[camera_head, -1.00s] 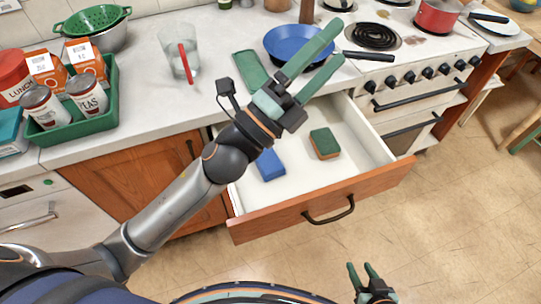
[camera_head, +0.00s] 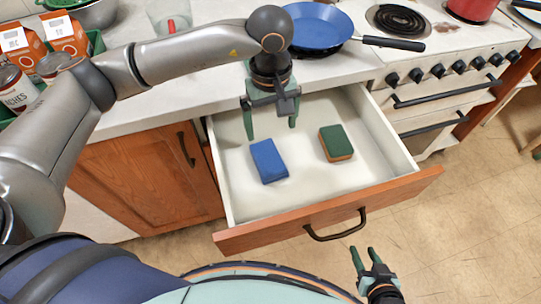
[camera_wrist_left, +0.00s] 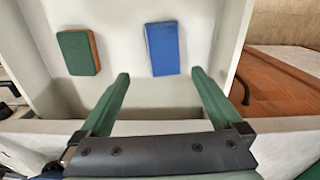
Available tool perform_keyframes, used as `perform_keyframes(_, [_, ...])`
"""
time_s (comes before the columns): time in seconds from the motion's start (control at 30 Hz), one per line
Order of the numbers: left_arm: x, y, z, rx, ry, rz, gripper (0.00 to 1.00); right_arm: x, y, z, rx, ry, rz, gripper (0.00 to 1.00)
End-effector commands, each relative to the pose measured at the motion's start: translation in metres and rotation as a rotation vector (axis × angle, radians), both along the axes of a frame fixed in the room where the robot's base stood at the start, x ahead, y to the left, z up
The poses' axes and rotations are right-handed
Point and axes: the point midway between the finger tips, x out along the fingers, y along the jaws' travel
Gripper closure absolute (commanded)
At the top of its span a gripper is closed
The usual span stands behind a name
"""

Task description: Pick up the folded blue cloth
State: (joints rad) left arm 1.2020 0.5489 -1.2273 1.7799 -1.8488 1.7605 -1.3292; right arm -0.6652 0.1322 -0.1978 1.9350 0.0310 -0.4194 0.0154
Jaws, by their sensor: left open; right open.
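The folded blue cloth (camera_head: 268,161) lies flat in the open white drawer, on its left side; it also shows in the left wrist view (camera_wrist_left: 162,49). My left gripper (camera_head: 271,132) points down over the back of the drawer, open and empty, above and slightly behind the cloth. In the left wrist view its two green fingers (camera_wrist_left: 160,88) stand wide apart, with the cloth beyond them and not touching. My right gripper (camera_head: 362,257) is open and empty, low in front of the drawer, over the floor.
A green and orange sponge (camera_head: 336,143) lies in the drawer to the right of the cloth. The drawer (camera_head: 330,224) has a wooden front and raised walls. A blue pan (camera_head: 318,27) sits on the counter behind, beside the stove (camera_head: 445,70).

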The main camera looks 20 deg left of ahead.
Motion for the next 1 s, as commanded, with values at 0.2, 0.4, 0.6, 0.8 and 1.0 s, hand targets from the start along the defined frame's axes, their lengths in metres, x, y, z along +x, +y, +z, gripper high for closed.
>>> perform_keyframes(0.2, [-0.001, 0.004, -0.037, 0.016, 0.005, 0.001, 0.0, -0.001, 0.0, 0.002, -0.001, 0.001, 0.001, 0.57])
perform_keyframes(0.4, [0.0, 0.003, -0.064, 0.012, 0.002, 0.001, 0.0, -0.004, -0.001, 0.0, -0.003, 0.009, 0.0, 0.57])
perform_keyframes(0.6, [-0.001, 0.004, -0.08, 0.012, 0.003, 0.001, 0.0, -0.008, -0.003, -0.002, -0.006, 0.017, -0.003, 0.57])
perform_keyframes(0.8, [-0.003, 0.005, -0.11, 0.01, 0.003, 0.001, 0.0, -0.006, -0.006, 0.003, -0.009, 0.005, -0.009, 0.57])
perform_keyframes(1.0, [-0.002, 0.005, -0.122, 0.01, 0.0, 0.0, 0.0, -0.006, -0.007, 0.003, -0.009, 0.005, -0.009, 0.57])
